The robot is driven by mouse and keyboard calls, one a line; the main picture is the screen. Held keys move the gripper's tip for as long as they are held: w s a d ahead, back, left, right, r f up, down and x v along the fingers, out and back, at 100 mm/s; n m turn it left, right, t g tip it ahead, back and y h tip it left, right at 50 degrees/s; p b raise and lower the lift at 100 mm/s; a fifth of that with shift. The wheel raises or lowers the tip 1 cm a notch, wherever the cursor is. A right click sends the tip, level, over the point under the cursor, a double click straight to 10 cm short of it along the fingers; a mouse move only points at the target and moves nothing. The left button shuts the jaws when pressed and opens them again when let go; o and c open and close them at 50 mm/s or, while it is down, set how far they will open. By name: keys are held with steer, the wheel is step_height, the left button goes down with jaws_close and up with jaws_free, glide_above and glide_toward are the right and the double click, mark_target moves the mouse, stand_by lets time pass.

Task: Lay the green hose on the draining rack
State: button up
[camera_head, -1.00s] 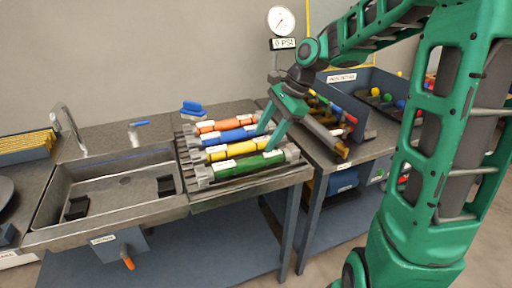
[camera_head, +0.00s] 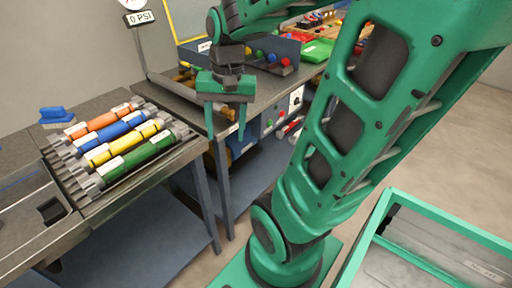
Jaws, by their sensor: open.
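The green hose (camera_head: 138,159) lies on the draining rack (camera_head: 72,186) on the left bench, at the front of a row of hoses. Beside it on the rack are a yellow hose (camera_head: 122,143), a blue hose (camera_head: 111,130) and an orange hose (camera_head: 102,120). My gripper (camera_head: 225,137) is to the right of the rack, apart from the hoses, fingers pointing down in front of the second bench. It is open, with nothing seen between its fingers.
A blue brush (camera_head: 56,115) lies behind the rack. The sink (camera_head: 25,215) is at the left edge. The right bench (camera_head: 266,88) holds a blue-grey bin (camera_head: 270,50) with coloured knobs. A green-framed cart (camera_head: 430,240) stands at the lower right.

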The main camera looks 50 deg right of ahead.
steer(key=s+d+f+n+g, duration=0.1)
steer(key=s+f+n, duration=0.1)
steer(key=s, duration=0.8)
steer(key=shift+d+n, duration=0.25)
steer(key=shift+n, duration=0.55)
